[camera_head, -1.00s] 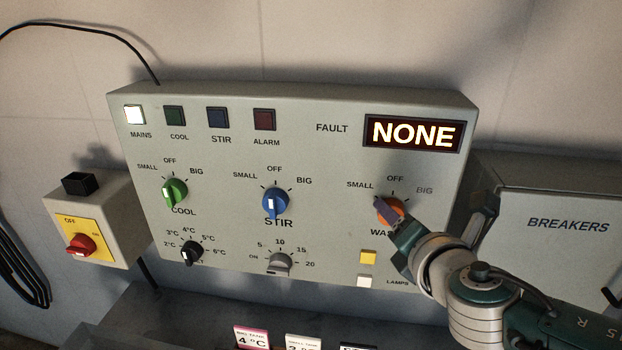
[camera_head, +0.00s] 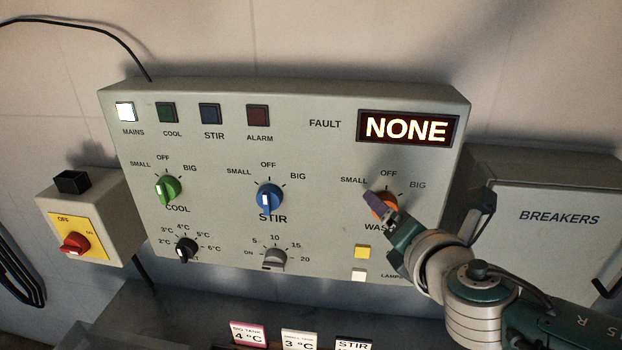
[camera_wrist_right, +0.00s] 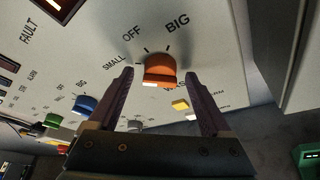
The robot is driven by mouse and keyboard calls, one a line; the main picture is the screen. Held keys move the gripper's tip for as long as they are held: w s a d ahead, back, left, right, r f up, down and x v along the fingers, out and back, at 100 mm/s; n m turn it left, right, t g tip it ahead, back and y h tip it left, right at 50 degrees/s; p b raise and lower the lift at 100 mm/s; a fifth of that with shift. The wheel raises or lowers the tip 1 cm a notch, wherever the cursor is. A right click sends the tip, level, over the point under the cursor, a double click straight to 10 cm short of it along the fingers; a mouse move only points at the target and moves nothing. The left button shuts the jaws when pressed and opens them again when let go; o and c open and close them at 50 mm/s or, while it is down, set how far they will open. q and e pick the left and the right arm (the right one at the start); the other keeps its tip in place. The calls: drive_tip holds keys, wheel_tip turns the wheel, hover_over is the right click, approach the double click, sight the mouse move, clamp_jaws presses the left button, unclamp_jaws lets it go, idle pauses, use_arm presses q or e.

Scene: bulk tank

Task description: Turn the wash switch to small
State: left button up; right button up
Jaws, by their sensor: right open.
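The wash switch (camera_head: 387,203) is an orange knob at the right of the grey control panel, under the labels SMALL, OFF and BIG. My right gripper (camera_head: 381,210) is at it and hides part of the knob and the WASH label. In the right wrist view the orange knob (camera_wrist_right: 160,66) sits between the two spread fingers (camera_wrist_right: 158,78), near their tips, with a gap on each side. A white mark shows on the knob's lower left edge. I cannot tell surely which label the knob points to. My left gripper is not in view.
The blue stir knob (camera_head: 269,197) and green cool knob (camera_head: 168,188) are left on the panel. A yellow button (camera_head: 362,251) and a white button (camera_head: 359,274) lie just below the wash switch. The breakers box (camera_head: 560,190) stands close at right. The fault display (camera_head: 407,128) reads NONE.

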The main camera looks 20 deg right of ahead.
drive_tip(key=v, duration=0.9)
drive_tip(key=shift+p, duration=0.45)
drive_tip(key=shift+s, duration=0.1)
drive_tip(key=s+m+g, duration=0.7)
drive_tip(key=s+m, duration=0.2)
drive_tip(key=m, duration=0.7)
drive_tip(key=s+a+m+g+y, duration=0.35)
drive_tip(key=s+a+m, duration=0.3)
drive_tip(key=s, duration=0.25)
wheel_tip(320, 180, up, 22)
drive_tip(key=a+p, duration=0.1)
drive_tip(key=p, duration=2)
drive_tip(key=shift+y+p, duration=0.3)
drive_tip(key=shift+y, duration=0.15)
drive_tip(key=shift+w+r, duration=0.1)
drive_tip(key=shift+r, duration=0.05)
